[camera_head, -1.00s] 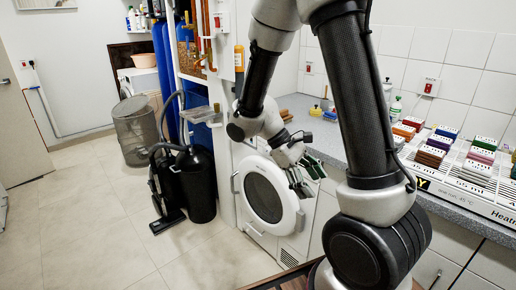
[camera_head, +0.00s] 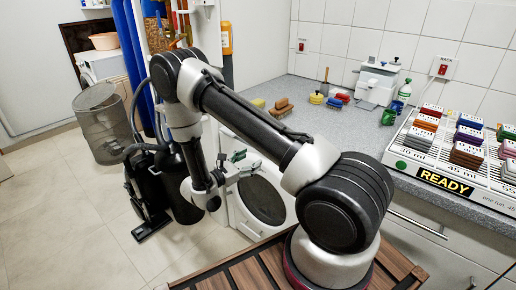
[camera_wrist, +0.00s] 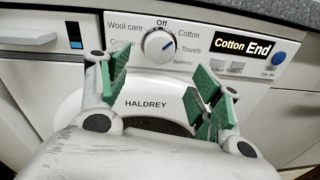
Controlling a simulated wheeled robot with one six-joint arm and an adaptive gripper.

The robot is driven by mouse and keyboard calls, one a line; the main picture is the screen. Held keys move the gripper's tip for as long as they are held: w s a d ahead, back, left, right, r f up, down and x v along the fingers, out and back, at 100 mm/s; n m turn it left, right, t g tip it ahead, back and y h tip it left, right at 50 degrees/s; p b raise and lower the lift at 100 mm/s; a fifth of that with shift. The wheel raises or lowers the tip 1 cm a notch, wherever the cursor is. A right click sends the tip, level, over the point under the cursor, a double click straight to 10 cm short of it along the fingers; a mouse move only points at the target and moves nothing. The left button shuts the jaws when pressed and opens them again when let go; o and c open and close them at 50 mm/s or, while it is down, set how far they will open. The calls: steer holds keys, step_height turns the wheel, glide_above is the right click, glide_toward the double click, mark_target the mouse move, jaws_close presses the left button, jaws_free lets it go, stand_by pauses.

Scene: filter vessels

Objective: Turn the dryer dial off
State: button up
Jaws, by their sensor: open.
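The dryer (camera_head: 262,199) is a white front-loader under the grey counter, partly hidden by my arm in the head view. In the wrist view, its round white dial (camera_wrist: 158,45) is on the panel, with Off printed above it and Wool care, Cotton, Towels and Synthetic around it. The display (camera_wrist: 243,48) reads "Cotton End". My gripper (camera_wrist: 160,82) is open and empty, with green pads on either side below the dial, apart from it. It also shows in the head view (camera_head: 236,160).
A blue button (camera_wrist: 278,58) sits right of the display. The grey counter (camera_head: 340,120) holds brushes, a bottle and a heating rack (camera_head: 450,180) reading READY. A black vacuum (camera_head: 175,185) and a mesh bin (camera_head: 102,122) stand left of the dryer.

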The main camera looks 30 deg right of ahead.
steer(key=x, duration=0.7)
steer(key=shift+w+d+r, duration=0.15)
steer(key=shift+d+r, duration=0.2)
steer(key=c, duration=1)
